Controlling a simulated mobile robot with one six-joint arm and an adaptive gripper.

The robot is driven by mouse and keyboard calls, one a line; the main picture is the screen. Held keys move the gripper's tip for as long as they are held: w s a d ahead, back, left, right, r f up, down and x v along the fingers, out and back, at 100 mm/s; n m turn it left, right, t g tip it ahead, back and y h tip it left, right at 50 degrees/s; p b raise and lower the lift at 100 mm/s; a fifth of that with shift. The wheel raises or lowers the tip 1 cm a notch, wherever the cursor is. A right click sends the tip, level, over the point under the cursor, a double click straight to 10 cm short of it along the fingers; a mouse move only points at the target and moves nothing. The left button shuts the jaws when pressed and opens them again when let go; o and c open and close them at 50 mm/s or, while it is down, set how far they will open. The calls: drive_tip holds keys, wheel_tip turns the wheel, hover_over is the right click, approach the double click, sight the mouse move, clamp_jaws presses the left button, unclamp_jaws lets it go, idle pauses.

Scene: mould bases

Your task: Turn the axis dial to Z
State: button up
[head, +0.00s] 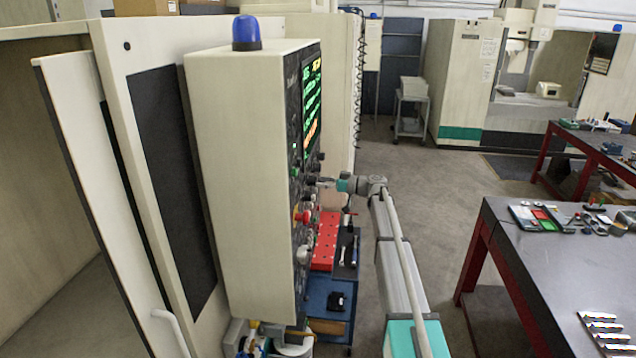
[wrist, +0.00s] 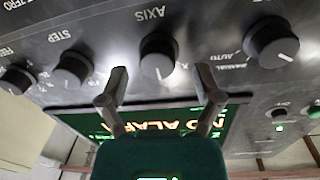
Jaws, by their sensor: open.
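The black axis dial (wrist: 157,52) sits on the dark control panel, under the upside-down word AXIS in the wrist view. Its white pointer line points down in that picture. A small letter shows at the dial's lower right, too small to read surely. My gripper (wrist: 162,73) is open, with one finger on each side of the dial's lower part in the picture. The fingers look apart from the dial; I cannot tell their distance from the panel. In the head view my gripper (head: 326,183) is at the panel's face, and the axis dial cannot be told apart there.
A STEP dial (wrist: 72,68) and an AUTO/MANUAL dial (wrist: 271,42) flank the axis dial. The lit screen (wrist: 165,118) lies beyond the fingers. In the head view, a red emergency button (head: 301,216) and a red perforated tray (head: 325,240) are below my gripper.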

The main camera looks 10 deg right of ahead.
drive_tip(key=shift+x, duration=1.05)
drive_tip(key=shift+d, duration=0.1)
drive_tip(key=c, duration=1.1)
drive_tip(key=shift+c, duration=0.2)
drive_tip(key=m, duration=0.4)
drive_tip(key=shift+p, duration=0.3)
drive_tip(key=m, duration=0.4)
drive_tip(key=shift+m, duration=0.3)
drive_tip(key=shift+g, duration=0.4)
